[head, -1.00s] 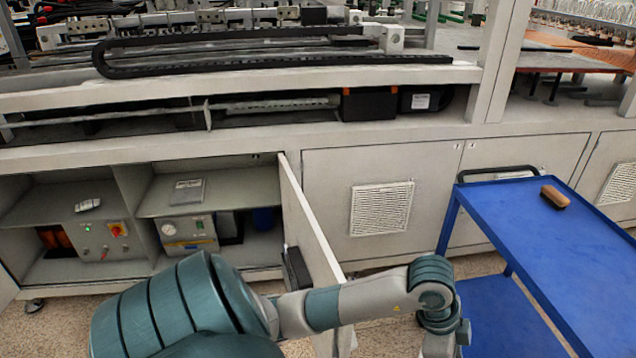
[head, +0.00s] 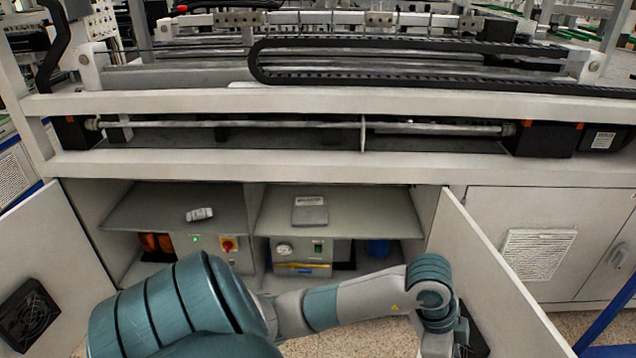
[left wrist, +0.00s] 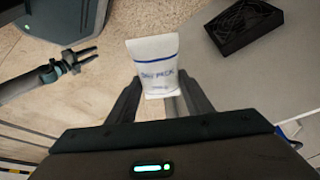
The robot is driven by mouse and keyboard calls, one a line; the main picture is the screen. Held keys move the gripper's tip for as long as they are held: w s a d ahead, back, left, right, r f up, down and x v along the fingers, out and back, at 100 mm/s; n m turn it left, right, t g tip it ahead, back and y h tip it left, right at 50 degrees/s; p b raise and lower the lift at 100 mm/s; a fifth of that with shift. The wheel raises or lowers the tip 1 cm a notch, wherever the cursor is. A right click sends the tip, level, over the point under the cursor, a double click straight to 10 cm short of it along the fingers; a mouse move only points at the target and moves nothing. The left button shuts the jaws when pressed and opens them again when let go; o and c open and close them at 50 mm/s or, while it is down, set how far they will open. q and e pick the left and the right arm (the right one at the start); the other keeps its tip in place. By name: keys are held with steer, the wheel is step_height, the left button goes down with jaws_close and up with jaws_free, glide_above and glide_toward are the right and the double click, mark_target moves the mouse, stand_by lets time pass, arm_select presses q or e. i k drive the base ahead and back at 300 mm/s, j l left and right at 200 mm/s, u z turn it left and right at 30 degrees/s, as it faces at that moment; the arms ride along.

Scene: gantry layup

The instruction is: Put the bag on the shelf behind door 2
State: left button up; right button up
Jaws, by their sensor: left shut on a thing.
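The bag (left wrist: 153,62) is a small white pouch with blue lettering. In the left wrist view it sits between the fingers of my left gripper (left wrist: 159,88), which is shut on it. The head view shows the arm, but its gripper is below the frame. My right gripper (left wrist: 82,58) shows at the left of the left wrist view, with its fingers apart and empty. In the head view two doors stand open, the left door (head: 50,255) and the right door (head: 500,280). Behind them are a left shelf (head: 150,212) and a right shelf (head: 350,215). I cannot read any door number.
A small white object (head: 199,214) lies on the left shelf and a grey flat packet (head: 310,210) on the right shelf. Equipment boxes stand beneath. A black fan (head: 28,315) is on the left door. A closed door (head: 537,240) is at the right.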

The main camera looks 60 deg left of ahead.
mark_target(371, 221)
steer(key=k+j, duration=0.15)
steer(key=j, duration=0.3)
steer(key=k+j+u, duration=0.15)
steer(key=j, duration=0.8)
steer(key=k+j+u, duration=0.1)
steer(key=j, duration=0.4)
steer(key=k+j+u, duration=0.1)
steer(key=j, duration=0.35)
